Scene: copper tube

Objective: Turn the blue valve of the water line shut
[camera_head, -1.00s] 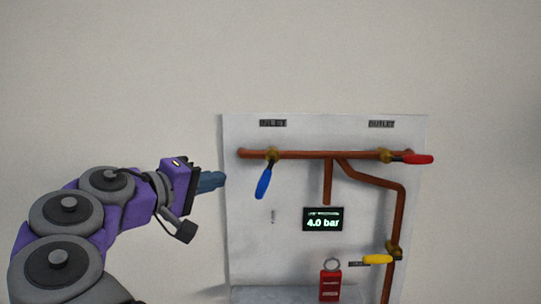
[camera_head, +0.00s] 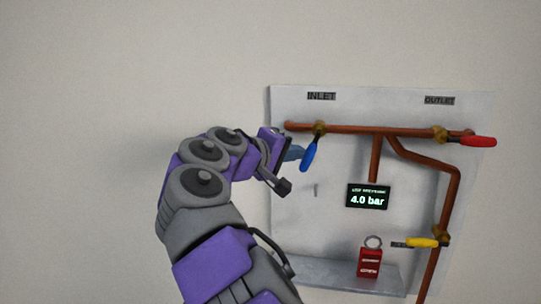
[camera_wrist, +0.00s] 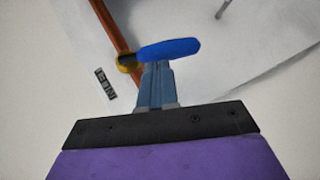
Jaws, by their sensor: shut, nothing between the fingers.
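The blue valve handle (camera_head: 309,153) hangs down and slightly left from its brass body (camera_head: 319,129) on the copper pipe, below the INLET label, in the head view. My gripper (camera_head: 297,153) is just left of the handle, its fingers shut with nothing between them. In the wrist view the blue handle (camera_wrist: 168,49) lies across the tips of my shut gripper (camera_wrist: 156,68), with the brass valve body (camera_wrist: 127,62) to the left. I cannot tell whether the fingertips touch the handle.
A red handle (camera_head: 478,142) sits on the outlet side and a yellow handle (camera_head: 422,242) lower right. A display (camera_head: 368,196) reads 4.0 bar. A red tag or padlock (camera_head: 370,262) stands on the grey ledge (camera_head: 335,272). The wall left of the panel is clear.

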